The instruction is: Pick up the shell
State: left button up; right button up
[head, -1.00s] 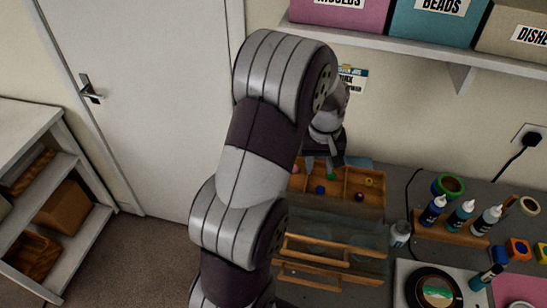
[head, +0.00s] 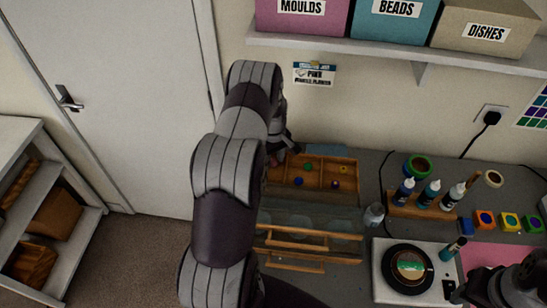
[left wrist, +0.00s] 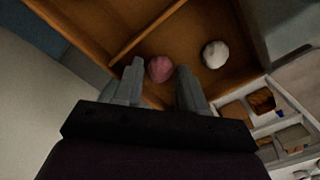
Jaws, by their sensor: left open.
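My left gripper (head: 287,151) is at the left end of the wooden compartment tray (head: 348,162), fingers pointing down into it. In the left wrist view its two fingers (left wrist: 160,82) are apart. A rounded pink piece (left wrist: 160,69) lies on the tray floor between and just beyond the fingertips. A rounded white piece (left wrist: 216,54) lies to its right in the same compartment. Both are blurred, so I cannot tell surely which is the shell. In the head view my left arm hides part of this compartment. A dark part of my right arm shows at lower right; its jaw state is unclear.
Other compartments hold a green piece (head: 308,167) and a blue piece (head: 298,181). A shelf (head: 400,50) with boxes hangs above.

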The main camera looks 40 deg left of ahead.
pick_arm(q)
jog(key=shift+f, duration=0.1)
grip_shut()
